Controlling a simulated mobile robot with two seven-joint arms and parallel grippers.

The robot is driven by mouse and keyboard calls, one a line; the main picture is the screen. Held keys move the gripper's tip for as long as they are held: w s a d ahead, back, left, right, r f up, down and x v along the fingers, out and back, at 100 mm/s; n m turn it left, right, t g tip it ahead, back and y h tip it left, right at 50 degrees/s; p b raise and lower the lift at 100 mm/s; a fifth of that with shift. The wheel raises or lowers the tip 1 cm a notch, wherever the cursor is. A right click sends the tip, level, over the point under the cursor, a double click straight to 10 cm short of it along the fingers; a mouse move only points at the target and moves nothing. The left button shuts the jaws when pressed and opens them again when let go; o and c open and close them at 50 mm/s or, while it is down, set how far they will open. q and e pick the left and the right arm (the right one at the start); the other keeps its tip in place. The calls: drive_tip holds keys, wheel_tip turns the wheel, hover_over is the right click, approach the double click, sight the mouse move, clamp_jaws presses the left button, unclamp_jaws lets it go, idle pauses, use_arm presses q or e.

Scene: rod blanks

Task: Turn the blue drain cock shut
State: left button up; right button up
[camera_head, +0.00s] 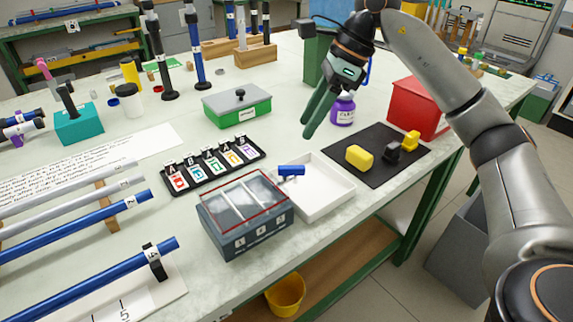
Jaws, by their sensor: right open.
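The blue drain cock (291,170) shows as a small blue bar at the back right corner of the grey box (245,235), above the edge of the white tray (322,205). Its bar lies roughly left to right in the picture; I cannot tell whether it is open or shut. My right gripper (314,120) has green fingers pointing down. It is open, apart from the cock, above and behind it, in front of the purple-labelled bottle (343,109). My left gripper is not in view.
A black mat (375,172) with yellow and black blocks lies right of the tray. A red box (417,108) stands behind it. A green lidded box (237,108) and a black rack of labelled cards (212,164) stand left.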

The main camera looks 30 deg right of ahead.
sight(290, 167)
drive_tip(key=shift+h, duration=0.3)
drive_tip(key=x, duration=0.3)
drive_tip(key=d+b+x, duration=0.1)
drive_tip(key=x, duration=0.2)
drive_tip(key=b+x, duration=0.1)
drive_tip(key=x, duration=0.2)
drive_tip(key=shift+f, duration=0.65)
drive_tip(key=shift+x, duration=0.75)
drive_tip(key=shift+w, duration=0.1)
clamp_jaws()
